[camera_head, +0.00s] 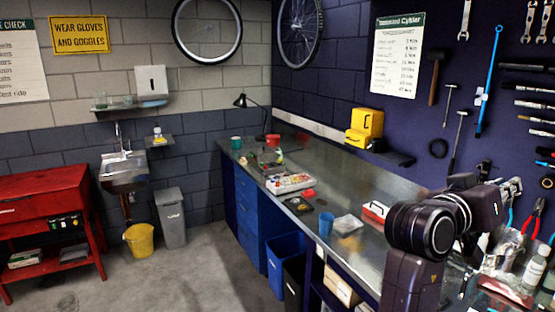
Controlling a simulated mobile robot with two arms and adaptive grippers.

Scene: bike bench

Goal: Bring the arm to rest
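My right arm rises from the lower right of the head view, and its dark links stand in front of the bench. My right gripper (513,188) is at the far right, above the bench's right end and in front of the tool wall. It is small and partly hidden by my own wrist, so I cannot tell whether its fingers are open or shut. I see nothing clearly held in it. My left gripper is not in view.
The metal workbench (344,188) carries a parts tray (289,184), a blue cup (326,224) and a red-and-white box (375,211). Pliers (534,216) and a bottle (534,269) are close to my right gripper.

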